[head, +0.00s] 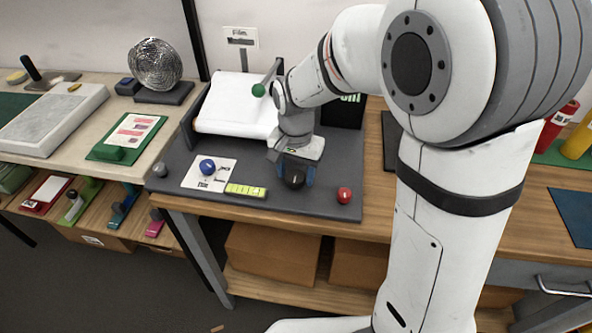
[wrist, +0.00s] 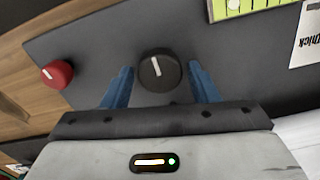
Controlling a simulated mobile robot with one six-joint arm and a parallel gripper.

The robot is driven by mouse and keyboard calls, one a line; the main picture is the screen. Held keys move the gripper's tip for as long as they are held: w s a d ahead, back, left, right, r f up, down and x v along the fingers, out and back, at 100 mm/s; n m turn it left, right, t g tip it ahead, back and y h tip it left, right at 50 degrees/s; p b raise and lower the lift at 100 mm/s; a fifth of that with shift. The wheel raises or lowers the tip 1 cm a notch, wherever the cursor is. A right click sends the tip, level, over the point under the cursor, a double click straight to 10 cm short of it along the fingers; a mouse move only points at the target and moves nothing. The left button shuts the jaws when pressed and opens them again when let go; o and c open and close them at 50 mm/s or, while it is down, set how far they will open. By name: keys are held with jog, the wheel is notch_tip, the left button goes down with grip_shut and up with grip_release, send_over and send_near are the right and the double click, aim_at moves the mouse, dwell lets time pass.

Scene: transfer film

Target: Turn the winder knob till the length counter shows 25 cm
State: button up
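A black round knob (head: 293,180) with a white pointer line stands on the grey machine base (head: 225,155). In the wrist view the black knob (wrist: 159,70) lies between my two blue fingers, with gaps on both sides. My gripper (head: 296,170) is open, pointing down over this knob, and holds nothing. A dark display (head: 350,99) with green characters stands behind my arm. My arm hides most of it, so its reading cannot be told. I cannot tell from any label whether the black knob is the winder knob.
A red knob (head: 344,195) stands right of my gripper. A yellow-green scale strip (head: 246,190) and a blue knob (head: 207,166) on a white card are to the left. A green ball (head: 258,90) on a lever is near the white film roll (head: 236,105).

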jog(key=c, duration=0.7)
jog(key=shift+n, duration=0.3)
jog(key=n, duration=0.3)
jog(key=shift+n, duration=0.3)
jog(key=n, duration=0.4)
jog(key=shift+n, duration=0.3)
jog(key=n, duration=0.5)
jog(key=shift+b, duration=0.35)
jog(key=n, duration=0.6)
jog(key=shift+n, duration=0.3)
